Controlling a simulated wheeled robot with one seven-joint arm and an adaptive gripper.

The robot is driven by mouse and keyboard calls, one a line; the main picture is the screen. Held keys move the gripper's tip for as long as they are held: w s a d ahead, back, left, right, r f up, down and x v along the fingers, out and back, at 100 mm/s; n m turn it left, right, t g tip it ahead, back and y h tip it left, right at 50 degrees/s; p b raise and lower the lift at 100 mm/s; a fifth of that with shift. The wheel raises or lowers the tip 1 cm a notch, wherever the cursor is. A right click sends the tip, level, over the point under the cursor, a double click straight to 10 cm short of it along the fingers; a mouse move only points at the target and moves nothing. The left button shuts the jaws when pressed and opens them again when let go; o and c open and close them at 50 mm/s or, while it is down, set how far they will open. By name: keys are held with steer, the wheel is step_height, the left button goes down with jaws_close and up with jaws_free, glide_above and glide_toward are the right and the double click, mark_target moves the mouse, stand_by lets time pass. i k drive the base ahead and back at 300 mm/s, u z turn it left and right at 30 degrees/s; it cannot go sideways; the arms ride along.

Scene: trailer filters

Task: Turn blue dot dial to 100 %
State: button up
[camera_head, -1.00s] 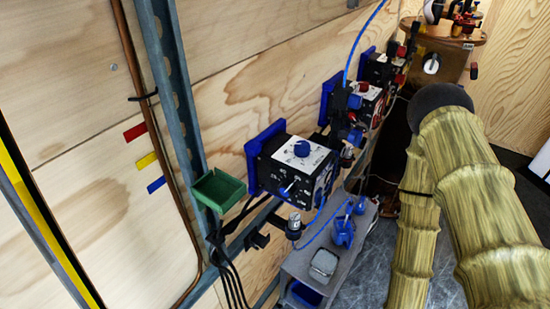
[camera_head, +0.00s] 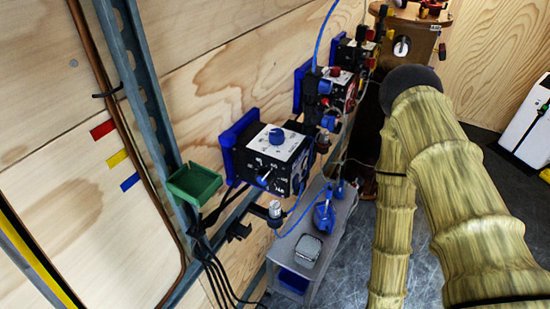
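A black control box (camera_head: 265,158) with a white top plate is mounted on the plywood wall by a blue bracket. A blue knob (camera_head: 276,136) sits on its top plate. A second dial with a blue pointer (camera_head: 263,178) and a printed scale is on its front face. The scale reading is too small to tell. I cannot tell which of these is the blue dot dial. Further back are more black boxes (camera_head: 328,92) with red and blue knobs. My gripper is not in view; only my arm, in a yellow-brown ribbed cover, shows at the right.
A green open tray (camera_head: 194,183) is fixed on the metal upright, left of the box. Below stands a grey shelf (camera_head: 318,228) with a clear-lidded container (camera_head: 305,250) and a blue item (camera_head: 324,214). Black cables hang at the lower left.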

mark_target(264, 178)
steer(key=u, duration=0.45)
steer(key=k, duration=1.2)
steer(key=u, duration=0.25)
steer(key=i, duration=0.1)
steer(key=u, duration=0.1)
